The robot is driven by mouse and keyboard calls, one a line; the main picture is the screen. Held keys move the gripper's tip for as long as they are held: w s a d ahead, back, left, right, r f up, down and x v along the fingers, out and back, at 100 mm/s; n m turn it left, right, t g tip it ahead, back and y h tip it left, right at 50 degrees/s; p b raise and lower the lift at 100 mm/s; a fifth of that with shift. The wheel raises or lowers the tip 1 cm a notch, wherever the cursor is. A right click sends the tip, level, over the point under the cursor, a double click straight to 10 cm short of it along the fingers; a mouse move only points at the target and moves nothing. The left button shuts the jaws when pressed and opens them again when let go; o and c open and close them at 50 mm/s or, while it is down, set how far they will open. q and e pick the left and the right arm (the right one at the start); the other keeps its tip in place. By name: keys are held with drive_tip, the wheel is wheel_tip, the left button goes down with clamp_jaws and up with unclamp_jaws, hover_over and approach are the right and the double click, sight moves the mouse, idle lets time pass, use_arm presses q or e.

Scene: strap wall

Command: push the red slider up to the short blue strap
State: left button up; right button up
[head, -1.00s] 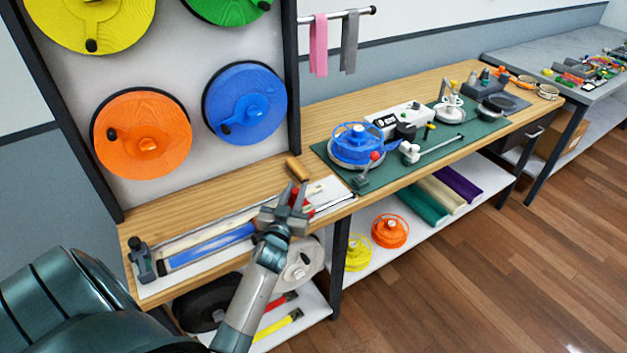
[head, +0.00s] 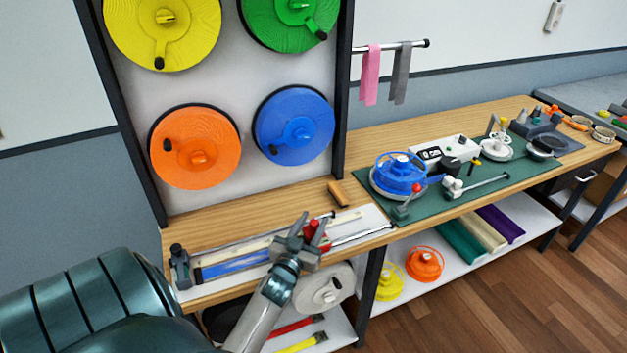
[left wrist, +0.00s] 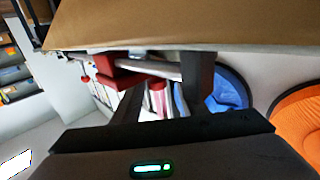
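The red slider (head: 314,231) sits on the rail board on the workbench, at the right of the blue strap. The short blue strap (head: 236,263) lies flat along the board to its left. My left gripper (head: 306,232) is over the board at the slider, with its fingers apart, and partly hides the slider and the space toward the strap. In the left wrist view a red block (left wrist: 116,70), likely the slider, shows beside the left-hand finger. I cannot tell whether they touch. My right gripper is out of view.
A wooden block (head: 337,193) lies behind the board. A dark clamp-like stand (head: 180,267) is at the board's left end. A green mat (head: 460,190) with a blue reel (head: 399,175) lies to the right. A panel with large coloured discs rises behind.

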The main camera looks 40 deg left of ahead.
use_arm(q)
drive_tip(key=shift+d, duration=0.1)
drive_tip(key=shift+s+d, duration=0.1)
drive_tip(key=shift+s, duration=0.15)
drive_tip(key=b+v, duration=0.5)
drive_tip(key=v, duration=1.2)
drive_tip(key=shift+w, duration=0.1)
